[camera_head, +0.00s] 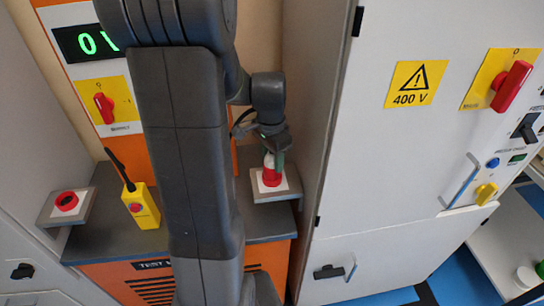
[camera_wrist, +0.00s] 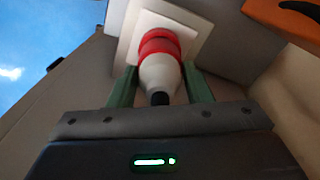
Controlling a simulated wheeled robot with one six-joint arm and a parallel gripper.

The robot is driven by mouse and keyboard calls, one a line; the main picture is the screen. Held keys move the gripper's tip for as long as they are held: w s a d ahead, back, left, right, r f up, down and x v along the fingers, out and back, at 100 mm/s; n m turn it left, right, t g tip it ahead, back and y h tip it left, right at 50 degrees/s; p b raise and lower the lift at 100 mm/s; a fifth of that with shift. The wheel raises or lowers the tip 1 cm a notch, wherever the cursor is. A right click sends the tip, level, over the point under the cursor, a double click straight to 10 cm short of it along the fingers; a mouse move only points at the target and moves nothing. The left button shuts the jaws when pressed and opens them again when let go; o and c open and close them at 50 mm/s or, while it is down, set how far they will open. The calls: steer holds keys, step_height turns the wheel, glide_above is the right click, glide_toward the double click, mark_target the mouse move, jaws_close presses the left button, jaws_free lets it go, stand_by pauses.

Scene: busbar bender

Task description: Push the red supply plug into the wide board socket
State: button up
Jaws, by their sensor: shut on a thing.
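The supply plug (camera_head: 270,176), red at the front with a pale body, is at the right-hand socket on a white plate (camera_head: 289,186) over a grey block. The wrist view shows the plug's pale body (camera_wrist: 160,73) with a dark rear end, and red rings between it and the white socket plate (camera_wrist: 127,52). The plug lines up with the socket and appears to meet it; how deep it sits I cannot tell. My gripper (camera_head: 273,157) is shut on the plug; its green fingers (camera_wrist: 160,85) flank the pale body. The socket opening is hidden.
Another red socket (camera_head: 66,201) on a white plate is at the left. A yellow handheld box (camera_head: 140,208) stands on the dark bench top. A grey cabinet (camera_head: 400,150) with a 400 V sign (camera_head: 415,84) rises close to the right of my gripper.

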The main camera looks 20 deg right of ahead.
steer(key=shift+f+b, duration=0.4)
steer(key=shift+f, duration=0.15)
steer(key=o, duration=1.4)
steer(key=r, duration=1.4)
steer(key=shift+s+a, duration=0.1)
steer(key=shift+a, duration=0.1)
steer(key=shift+f, duration=0.1)
steer(key=f, duration=1.4)
steer(key=shift+d, duration=0.2)
steer(key=shift+r+p, duration=0.3)
steer(key=shift+r, duration=0.15)
steer(key=shift+f, duration=0.1)
